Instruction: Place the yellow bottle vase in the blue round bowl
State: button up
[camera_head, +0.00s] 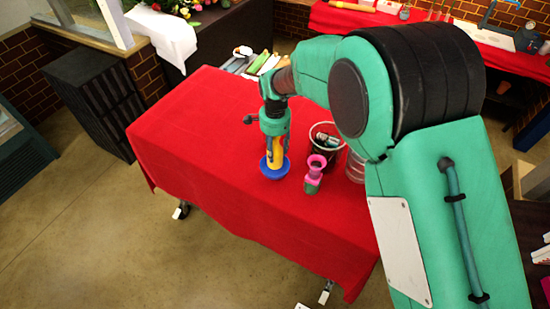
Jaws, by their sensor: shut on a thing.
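The yellow bottle vase (275,152) is upright below my gripper (274,136), and its upper part is hidden by the gripper. My gripper points down and is shut on the vase. The blue round bowl (268,171) stands on the red-covered table (190,130), directly under the vase. The vase's lower end appears within the bowl's rim. I cannot tell whether it touches the bottom of the bowl.
A pink and green vase (314,174) stands just right of the bowl. Behind it is a dark bin (327,145) with things in it, and a clear container (356,167) is partly hidden by my arm. The table's left part is clear.

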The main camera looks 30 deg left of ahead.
aim_at(275, 158)
jog(key=shift+f, duration=2.45)
jog(key=shift+f, duration=0.15)
jog(key=o, duration=1.5)
jog(key=shift+c, duration=0.2)
notch_tip(275, 158, up, 12)
